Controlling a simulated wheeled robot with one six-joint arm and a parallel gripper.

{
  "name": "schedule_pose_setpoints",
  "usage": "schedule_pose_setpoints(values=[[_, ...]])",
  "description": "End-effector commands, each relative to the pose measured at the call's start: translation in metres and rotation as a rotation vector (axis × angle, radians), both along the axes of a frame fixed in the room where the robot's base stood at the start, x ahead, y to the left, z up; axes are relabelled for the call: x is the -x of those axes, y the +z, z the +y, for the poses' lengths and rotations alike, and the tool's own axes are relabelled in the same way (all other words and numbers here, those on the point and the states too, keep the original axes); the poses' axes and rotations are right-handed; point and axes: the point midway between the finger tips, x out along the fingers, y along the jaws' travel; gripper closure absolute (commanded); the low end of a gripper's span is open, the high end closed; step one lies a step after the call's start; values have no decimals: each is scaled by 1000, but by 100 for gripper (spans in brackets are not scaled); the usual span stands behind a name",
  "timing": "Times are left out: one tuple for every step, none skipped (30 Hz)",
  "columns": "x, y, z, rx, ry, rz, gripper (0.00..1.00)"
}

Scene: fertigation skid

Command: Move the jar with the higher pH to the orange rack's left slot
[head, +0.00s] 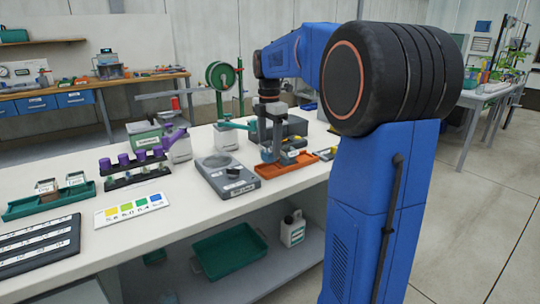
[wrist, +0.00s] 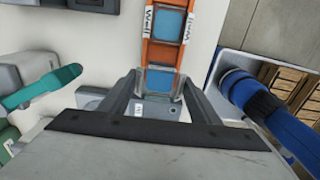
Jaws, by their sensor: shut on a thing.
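The orange rack (head: 287,170) lies on the bench at the right, below my gripper (head: 268,150). In the wrist view the rack (wrist: 162,50) runs up the picture. My gripper is shut on a clear jar with blue contents (wrist: 160,83), upright at the rack's near end, the left end in the head view. I cannot tell whether this jar is seated in the slot or just above it. A second blue jar (wrist: 168,22), between white labels reading "Well", stands in the rack's other end. No pH value is readable on the jars.
A grey meter (head: 228,178) stands left of the rack. A colour chart (head: 133,210), a dark rack with purple-topped items (head: 137,176) and a green tray with two labelled containers (head: 50,202) lie further left. A teal-armed stand (head: 228,137) is close behind the meter.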

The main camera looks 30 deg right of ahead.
Motion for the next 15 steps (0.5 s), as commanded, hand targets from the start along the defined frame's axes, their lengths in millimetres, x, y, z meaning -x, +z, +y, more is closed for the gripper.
schedule_pose_setpoints(values=[[0,-3,0,0,0,1,68],[0,-5,0,0,0,1,68],[1,-9,0,-1,0,2,68],[1,-12,0,-1,0,2,68],[1,-16,0,-1,0,2,68],[0,-22,0,-1,0,2,68],[1,-26,0,-1,0,3,68],[1,-30,0,-1,0,3,68],[0,-34,0,-1,0,2,68],[0,-36,0,0,0,1,68],[0,-37,0,0,0,1,68],[0,-38,0,0,0,1,68],[0,-38,0,0,0,1,68],[0,-37,0,0,0,0,68],[0,-37,0,0,0,0,68]])
